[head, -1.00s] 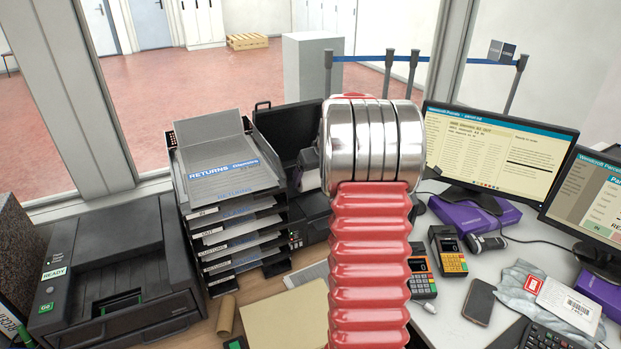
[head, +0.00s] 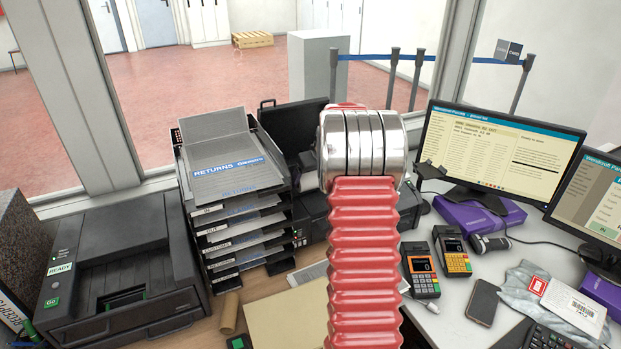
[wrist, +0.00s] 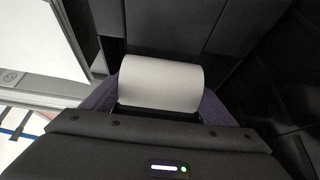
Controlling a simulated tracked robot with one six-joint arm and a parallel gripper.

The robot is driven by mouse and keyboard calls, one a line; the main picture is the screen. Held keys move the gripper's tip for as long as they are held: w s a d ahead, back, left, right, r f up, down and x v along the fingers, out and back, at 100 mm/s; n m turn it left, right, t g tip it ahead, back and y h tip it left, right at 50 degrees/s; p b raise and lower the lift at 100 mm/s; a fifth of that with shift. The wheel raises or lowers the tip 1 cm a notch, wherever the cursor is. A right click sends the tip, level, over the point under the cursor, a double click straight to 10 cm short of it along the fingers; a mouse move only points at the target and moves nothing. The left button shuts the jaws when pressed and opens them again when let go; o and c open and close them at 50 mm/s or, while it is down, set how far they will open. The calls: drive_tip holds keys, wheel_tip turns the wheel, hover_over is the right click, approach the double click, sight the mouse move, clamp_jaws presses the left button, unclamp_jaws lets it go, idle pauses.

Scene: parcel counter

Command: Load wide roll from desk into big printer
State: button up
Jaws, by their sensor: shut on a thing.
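A white wide roll (wrist: 160,84) shows in the wrist view, lying crosswise just in front of my gripper (wrist: 160,106). My gripper is shut on it, and the dark gripper body covers the lower part of that view. In the head view the gripper and roll are hidden behind my red and silver arm. A large dark printer (head: 110,270) with READY and Go labels stands at the left of the desk. A smaller black machine (head: 312,212) is partly hidden behind the arm. I cannot tell which machine the dark panels around the roll in the wrist view belong to.
A tall stack of paper trays (head: 232,200) stands right of the large printer. A brown cardboard tube (head: 228,313) lies before it. Card terminals (head: 421,268), a phone (head: 484,302), a grey parcel bag (head: 560,300) and monitors (head: 495,150) crowd the right side.

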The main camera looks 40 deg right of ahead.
sight(314, 173)
drive_tip(key=shift+w+d+f, duration=0.25)
drive_tip(key=shift+w+f, duration=0.5)
drive_tip(key=shift+w, duration=0.1)
drive_tip(key=shift+x, duration=3.25)
drive_tip(key=shift+s, duration=0.2)
drive_tip(key=o, duration=1.3)
drive_tip(key=shift+f, duration=0.1)
drive_tip(key=shift+o, duration=0.2)
drive_tip(key=shift+a, duration=0.1)
drive_tip(key=v, duration=1.3)
drive_tip(key=shift+s+r, duration=0.25)
drive_tip(key=shift+r, duration=0.05)
drive_tip(key=shift+s, duration=0.1)
